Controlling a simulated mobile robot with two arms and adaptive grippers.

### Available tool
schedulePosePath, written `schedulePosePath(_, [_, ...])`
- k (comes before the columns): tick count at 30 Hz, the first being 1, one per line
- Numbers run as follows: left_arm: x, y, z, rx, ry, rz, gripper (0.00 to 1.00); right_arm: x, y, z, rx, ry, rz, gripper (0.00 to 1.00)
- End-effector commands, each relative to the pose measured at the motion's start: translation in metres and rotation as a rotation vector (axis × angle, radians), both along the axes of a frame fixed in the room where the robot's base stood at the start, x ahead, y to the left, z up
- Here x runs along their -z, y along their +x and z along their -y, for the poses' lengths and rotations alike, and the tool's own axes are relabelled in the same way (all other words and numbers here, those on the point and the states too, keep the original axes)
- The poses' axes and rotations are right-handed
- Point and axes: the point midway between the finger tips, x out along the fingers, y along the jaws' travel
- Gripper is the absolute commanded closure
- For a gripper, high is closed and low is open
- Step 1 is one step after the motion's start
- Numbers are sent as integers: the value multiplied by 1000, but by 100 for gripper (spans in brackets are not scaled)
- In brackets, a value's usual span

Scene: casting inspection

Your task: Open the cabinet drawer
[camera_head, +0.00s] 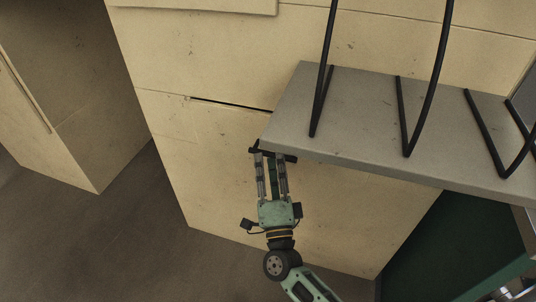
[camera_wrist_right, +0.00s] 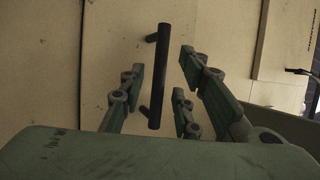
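The cream cabinet (camera_head: 220,55) stands in the upper middle of the head view. Its drawer front (camera_head: 215,125) has a thin dark gap along the top edge. A black bar handle (camera_head: 289,157) shows at my right gripper (camera_head: 271,155), just below the grey shelf's edge. In the right wrist view the handle (camera_wrist_right: 162,50) lies between the spread fingers of my right gripper (camera_wrist_right: 160,82), which is open. I see space on both sides of the bar, so the fingers do not clamp it. My left gripper is not in view.
A grey tabletop (camera_head: 350,110) with black wire holders (camera_head: 408,120) juts out over the cabinet front, close to my right gripper. A dark green panel (camera_head: 440,245) is below it at right. Another cream cabinet (camera_head: 70,110) stands at left. The brown floor (camera_head: 120,240) between is clear.

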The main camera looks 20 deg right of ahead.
Motion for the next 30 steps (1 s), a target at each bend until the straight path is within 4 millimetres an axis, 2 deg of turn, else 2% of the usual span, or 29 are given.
schedulePosePath(6, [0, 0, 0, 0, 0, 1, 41, -11, 25, 4, 1, -1, 0, 70])
schedulePosePath(17, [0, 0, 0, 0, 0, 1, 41, -12, 30, 5, 0, -2, -2, 70])
schedulePosePath(27, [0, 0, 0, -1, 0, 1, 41, -12, 30, 5, 0, -2, -2, 100])
schedulePosePath(30, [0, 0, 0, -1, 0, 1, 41, -12, 30, 5, 0, -2, -2, 100])
